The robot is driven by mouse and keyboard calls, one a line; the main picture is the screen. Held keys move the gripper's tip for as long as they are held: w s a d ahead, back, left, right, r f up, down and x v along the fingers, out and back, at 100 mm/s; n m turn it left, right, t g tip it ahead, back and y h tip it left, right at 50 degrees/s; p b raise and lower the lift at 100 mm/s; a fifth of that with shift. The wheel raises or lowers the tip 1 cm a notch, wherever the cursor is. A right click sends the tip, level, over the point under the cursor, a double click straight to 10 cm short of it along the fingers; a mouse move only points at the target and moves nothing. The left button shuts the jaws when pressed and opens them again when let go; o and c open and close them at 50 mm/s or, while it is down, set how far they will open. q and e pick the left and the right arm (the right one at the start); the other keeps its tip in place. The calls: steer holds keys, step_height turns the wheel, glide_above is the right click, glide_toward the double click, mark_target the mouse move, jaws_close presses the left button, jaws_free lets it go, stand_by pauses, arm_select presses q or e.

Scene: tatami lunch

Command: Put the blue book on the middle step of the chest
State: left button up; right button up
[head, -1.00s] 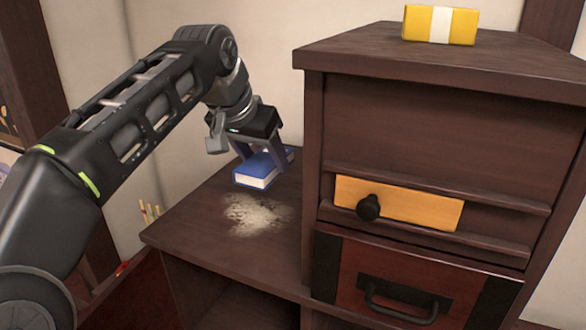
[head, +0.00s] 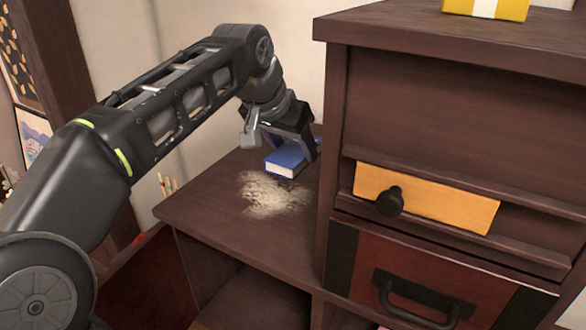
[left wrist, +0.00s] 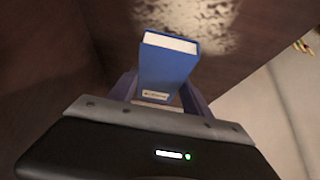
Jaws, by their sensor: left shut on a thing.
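The blue book (head: 284,160) has a blue cover and white page edges. My left gripper (head: 297,150) is shut on it at the back of the middle step (head: 215,190), beside the taller part of the chest (head: 430,110). In the left wrist view the book (left wrist: 166,68) sticks out from between the fingers of my left gripper (left wrist: 158,95). The book is on or just above the step; I cannot tell whether it touches. My right gripper is not in view.
A pale worn patch (head: 275,195) marks the step in front of the book. The tall chest side stands close on the right. A yellow box (head: 486,8) sits on the chest top.

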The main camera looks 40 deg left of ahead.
mark_target(294, 184)
arm_select(q)
steer(key=shift+w+f, duration=0.1)
steer(key=shift+f, duration=0.25)
steer(key=shift+f, duration=2.1)
steer(key=shift+f, duration=0.2)
steer(key=o, duration=1.5)
steer(key=shift+r, duration=0.1)
